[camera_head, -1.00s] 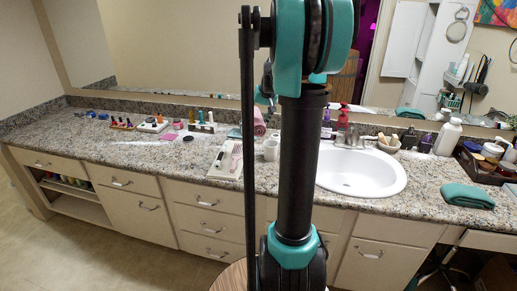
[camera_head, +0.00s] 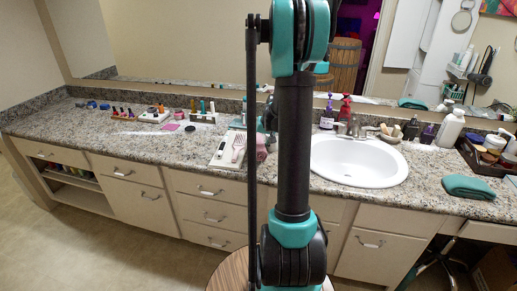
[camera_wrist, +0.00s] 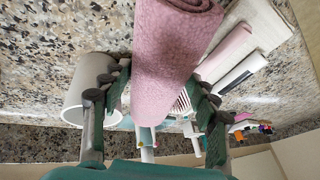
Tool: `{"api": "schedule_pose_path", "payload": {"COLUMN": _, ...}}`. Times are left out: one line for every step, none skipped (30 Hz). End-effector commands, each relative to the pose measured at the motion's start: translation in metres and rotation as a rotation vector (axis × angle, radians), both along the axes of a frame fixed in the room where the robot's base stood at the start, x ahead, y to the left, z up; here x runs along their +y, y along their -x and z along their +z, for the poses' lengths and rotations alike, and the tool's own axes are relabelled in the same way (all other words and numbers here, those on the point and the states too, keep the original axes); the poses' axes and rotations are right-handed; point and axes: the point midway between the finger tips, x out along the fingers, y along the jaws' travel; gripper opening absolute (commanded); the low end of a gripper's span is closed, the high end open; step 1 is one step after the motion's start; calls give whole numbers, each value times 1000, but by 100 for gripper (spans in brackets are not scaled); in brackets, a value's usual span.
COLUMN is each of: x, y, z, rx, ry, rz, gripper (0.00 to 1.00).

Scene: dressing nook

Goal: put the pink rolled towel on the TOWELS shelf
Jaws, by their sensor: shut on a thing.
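The pink rolled towel (camera_wrist: 170,50) fills the middle of the wrist view, with its spiral end at the top. My gripper (camera_wrist: 160,98) is shut on it, with dark finger pads on both sides. In the head view the pink towel (camera_head: 262,150) shows just right of the white tray, partly hidden by my arm. It appears above the counter or close to it; the exact gap cannot be told. No shelf marked TOWELS can be read in either view.
A white cup (camera_wrist: 92,100) lies left of the towel in the wrist view. A white tray (camera_head: 229,150) with small tools is on the granite counter (camera_head: 130,145). The sink (camera_head: 358,160) and a folded teal towel (camera_head: 468,187) are at right. An open cabinet shelf (camera_head: 75,183) is low left.

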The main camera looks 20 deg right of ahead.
Motion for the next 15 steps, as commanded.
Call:
{"api": "schedule_pose_path", "payload": {"x": 0, "y": -1, "z": -8, "rx": 0, "ry": 0, "rz": 0, "gripper": 28}}
{"api": "schedule_pose_path", "payload": {"x": 0, "y": -1, "z": -12, "rx": 0, "ry": 0, "rz": 0, "gripper": 28}}
{"api": "schedule_pose_path", "payload": {"x": 0, "y": -1, "z": -17, "rx": 0, "ry": 0, "rz": 0, "gripper": 28}}
{"api": "schedule_pose_path", "payload": {"x": 0, "y": -1, "z": -20, "rx": 0, "ry": 0, "rz": 0, "gripper": 28}}
{"api": "schedule_pose_path", "payload": {"x": 0, "y": 0, "z": -23, "rx": 0, "ry": 0, "rz": 0, "gripper": 28}}
{"api": "schedule_pose_path", "payload": {"x": 0, "y": 0, "z": -25, "rx": 0, "ry": 0, "rz": 0, "gripper": 28}}
{"api": "schedule_pose_path", "payload": {"x": 0, "y": 0, "z": -26, "rx": 0, "ry": 0, "rz": 0, "gripper": 28}}
{"api": "schedule_pose_path", "payload": {"x": 0, "y": 0, "z": -26, "rx": 0, "ry": 0, "rz": 0, "gripper": 28}}
{"api": "schedule_pose_path", "payload": {"x": 0, "y": 0, "z": -26, "rx": 0, "ry": 0, "rz": 0, "gripper": 28}}
{"api": "schedule_pose_path", "payload": {"x": 0, "y": 0, "z": -26, "rx": 0, "ry": 0, "rz": 0, "gripper": 28}}
{"api": "schedule_pose_path", "payload": {"x": 0, "y": 0, "z": -26, "rx": 0, "ry": 0, "rz": 0, "gripper": 28}}
{"api": "schedule_pose_path", "payload": {"x": 0, "y": 0, "z": -26, "rx": 0, "ry": 0, "rz": 0, "gripper": 28}}
{"api": "schedule_pose_path", "payload": {"x": 0, "y": 0, "z": -26, "rx": 0, "ry": 0, "rz": 0, "gripper": 28}}
{"api": "schedule_pose_path", "payload": {"x": 0, "y": 0, "z": -26, "rx": 0, "ry": 0, "rz": 0, "gripper": 28}}
{"api": "schedule_pose_path", "payload": {"x": 0, "y": 0, "z": -26, "rx": 0, "ry": 0, "rz": 0, "gripper": 28}}
